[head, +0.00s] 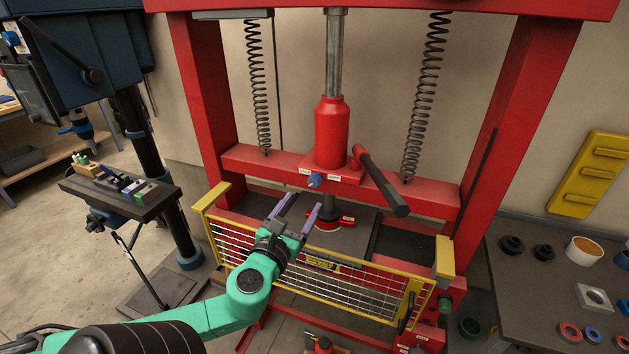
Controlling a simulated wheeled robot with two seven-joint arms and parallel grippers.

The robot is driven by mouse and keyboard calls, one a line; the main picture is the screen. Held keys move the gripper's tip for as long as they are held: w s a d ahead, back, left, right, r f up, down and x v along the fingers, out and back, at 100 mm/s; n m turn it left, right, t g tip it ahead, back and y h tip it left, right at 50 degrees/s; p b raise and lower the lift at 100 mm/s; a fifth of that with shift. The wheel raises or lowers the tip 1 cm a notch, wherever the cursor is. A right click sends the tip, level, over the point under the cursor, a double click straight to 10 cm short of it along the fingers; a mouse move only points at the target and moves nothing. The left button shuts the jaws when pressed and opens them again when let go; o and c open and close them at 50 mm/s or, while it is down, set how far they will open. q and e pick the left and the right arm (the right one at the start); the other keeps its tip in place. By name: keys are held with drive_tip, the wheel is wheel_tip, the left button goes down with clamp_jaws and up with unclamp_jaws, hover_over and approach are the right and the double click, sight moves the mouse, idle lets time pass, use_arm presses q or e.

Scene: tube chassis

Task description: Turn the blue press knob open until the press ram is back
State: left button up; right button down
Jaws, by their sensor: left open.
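The small blue press knob (314,181) sits on the front of the red crossbeam, below the red jack body (331,132). The dark press ram (330,208) shows under the beam, with its lower end at a red-edged piece (330,227) on the press bed. My left gripper (300,204) is open and empty. Its two purple fingers point up toward the knob from below and in front, and appear apart from it. My right gripper is not in view.
A yellow-framed mesh guard (318,276) crosses the press front under my left gripper. A black-gripped pump handle (383,182) sticks out right of the knob. Coil springs (258,90) hang at both sides. A bench with parts (510,300) stands at right.

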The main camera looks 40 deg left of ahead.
sight(313, 184)
use_arm(q)
drive_tip(key=x, duration=0.8)
drive_tip(key=shift+a+p, duration=0.3)
drive_tip(key=shift+w+a, duration=0.15)
drive_tip(key=shift+w, duration=0.55)
drive_tip(key=shift+c, duration=0.4)
clamp_jaws()
